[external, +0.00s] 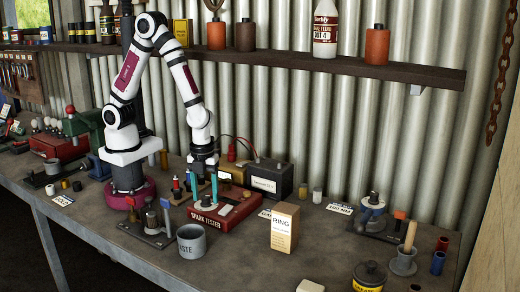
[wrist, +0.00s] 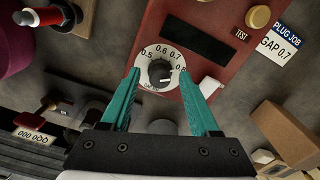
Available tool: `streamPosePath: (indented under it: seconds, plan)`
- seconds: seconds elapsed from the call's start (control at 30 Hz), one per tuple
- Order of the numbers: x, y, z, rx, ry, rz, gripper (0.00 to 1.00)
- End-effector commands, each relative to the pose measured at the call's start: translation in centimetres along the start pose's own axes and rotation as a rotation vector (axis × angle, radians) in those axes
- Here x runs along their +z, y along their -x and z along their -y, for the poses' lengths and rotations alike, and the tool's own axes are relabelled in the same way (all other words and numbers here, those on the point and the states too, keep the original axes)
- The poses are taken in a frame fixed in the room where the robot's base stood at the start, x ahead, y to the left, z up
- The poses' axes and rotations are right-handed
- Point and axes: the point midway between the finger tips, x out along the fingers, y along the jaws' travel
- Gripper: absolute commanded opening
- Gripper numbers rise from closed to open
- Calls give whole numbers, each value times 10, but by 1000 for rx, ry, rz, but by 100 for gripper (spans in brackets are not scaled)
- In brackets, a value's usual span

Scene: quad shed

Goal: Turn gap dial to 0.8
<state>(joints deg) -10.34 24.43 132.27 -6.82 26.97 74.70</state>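The red spark tester (external: 237,210) stands on the bench under my gripper. In the wrist view its red panel (wrist: 205,20) carries the gap dial (wrist: 148,55), a white round face marked 0.5, 0.6, 0.7 and 0.8, the last partly covered by a finger. The dark knob (wrist: 159,72) is at its centre; I cannot tell its setting surely. My gripper (external: 200,194) points down at the tester.
A card (wrist: 281,44) reads "PLUG JOB GAP 0.7". A yellow TEST button (wrist: 258,16) and dark display (wrist: 193,40) are on the panel. A RING box (external: 284,227) and grey mug (external: 192,241) stand in front, a battery (external: 271,180) behind. Open bench lies front centre.

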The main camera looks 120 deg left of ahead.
Motion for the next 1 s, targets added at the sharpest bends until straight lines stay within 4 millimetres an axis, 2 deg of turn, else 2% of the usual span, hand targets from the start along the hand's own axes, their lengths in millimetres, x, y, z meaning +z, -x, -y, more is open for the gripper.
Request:
streamPosePath:
  seconds: [0.17, 0.27, 0.37, 0.6, 0.7, 0.83, 1.0]
  plan:
    - [0, 1, 0, 0, 0, 0, 62]
    - [0, 10, 1, -3, 0, -1, 62]
    - [0, 32, 2, -7, 0, -1, 62]
    - [0, 110, 1, -8, 0, -1, 62]
    - [0, 134, 1, -7, 0, -2, 62]
    - [0, 152, 0, -2, 1, -1, 62]
    - [0, 158, 0, 0, 0, 0, 62]
